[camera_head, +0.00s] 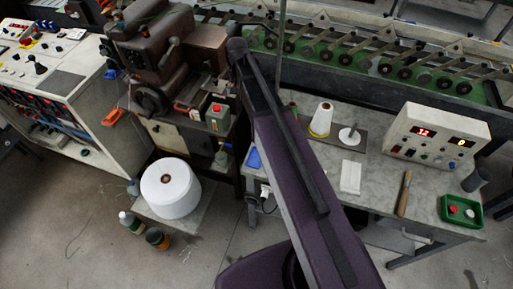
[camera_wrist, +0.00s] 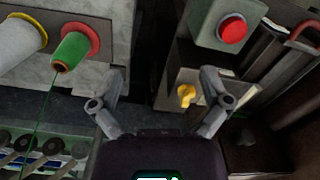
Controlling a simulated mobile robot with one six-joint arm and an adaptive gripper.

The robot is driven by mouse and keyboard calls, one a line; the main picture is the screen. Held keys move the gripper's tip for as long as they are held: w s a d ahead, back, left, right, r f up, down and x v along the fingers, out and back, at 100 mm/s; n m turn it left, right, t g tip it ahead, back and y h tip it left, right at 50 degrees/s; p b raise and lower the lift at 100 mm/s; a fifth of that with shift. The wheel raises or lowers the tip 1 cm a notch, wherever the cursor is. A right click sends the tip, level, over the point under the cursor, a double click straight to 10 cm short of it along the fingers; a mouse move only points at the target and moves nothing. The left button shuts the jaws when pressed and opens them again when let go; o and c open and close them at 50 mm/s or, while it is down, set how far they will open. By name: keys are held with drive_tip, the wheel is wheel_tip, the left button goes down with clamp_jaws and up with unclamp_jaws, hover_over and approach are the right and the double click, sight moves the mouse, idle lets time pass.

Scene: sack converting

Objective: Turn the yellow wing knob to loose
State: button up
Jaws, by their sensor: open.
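The yellow wing knob (camera_wrist: 186,95) shows in the wrist view, on a pale plate below a box with a red button. It lies between the lines of my two fingers, nearer the right one. My gripper (camera_wrist: 160,88) is open and empty, its fingers spread wide, and I see no contact with the knob. How far the fingertips are from it in depth I cannot tell. In the head view I cannot make out the knob or my gripper; my dark arm covers the middle of that picture.
The red-button box (camera_wrist: 213,24) shows in the wrist view, and a similar green box (camera_head: 218,117) beside the brown machine (camera_head: 165,45). A green spool (camera_wrist: 73,48) is at left in the wrist view. The grey table (camera_head: 285,190) holds a white cone (camera_head: 321,118) and control box (camera_head: 437,135).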

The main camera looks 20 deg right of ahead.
drive_tip(key=s+f+n+b, duration=0.2)
drive_tip(key=s+f+b, duration=0.3)
drive_tip(key=s, duration=0.3)
drive_tip(key=s+f+n+b, duration=0.2)
drive_tip(key=s+f+b, duration=0.2)
drive_tip(key=s, duration=0.5)
drive_tip(key=shift+s+d+f+b, duration=0.25)
drive_tip(key=shift+s+f+b, duration=0.1)
drive_tip(key=shift+f, duration=0.3)
